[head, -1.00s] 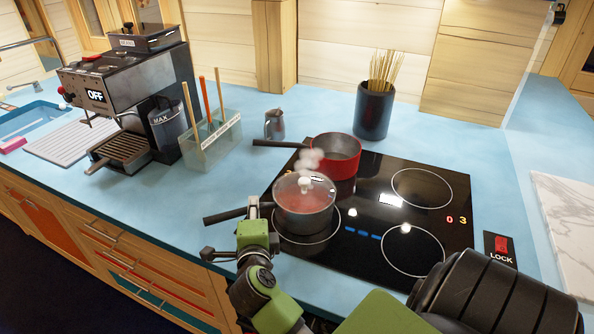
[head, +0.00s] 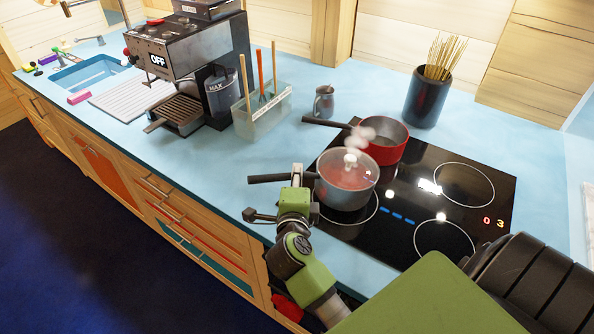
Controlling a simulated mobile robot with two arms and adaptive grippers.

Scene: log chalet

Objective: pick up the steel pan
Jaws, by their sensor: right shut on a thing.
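The steel pan (head: 345,195) stands on the front left ring of the black hob, its black handle (head: 267,179) pointing left. A glass lid (head: 348,167) with a pale knob covers it, and reddish contents show through. My right gripper (head: 297,176) is shut on the pan's handle, close to the pan body; its fingers partly hide the handle. The pan looks level, and I cannot tell whether it is clear of the hob. My left gripper is not in view.
A red pan (head: 386,149) stands just behind, near the lid. A coffee machine (head: 195,65), a glass utensil holder (head: 262,115), a small metal jug (head: 324,102) and a dark pot of sticks (head: 428,98) stand farther back. The right-hand hob rings are clear.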

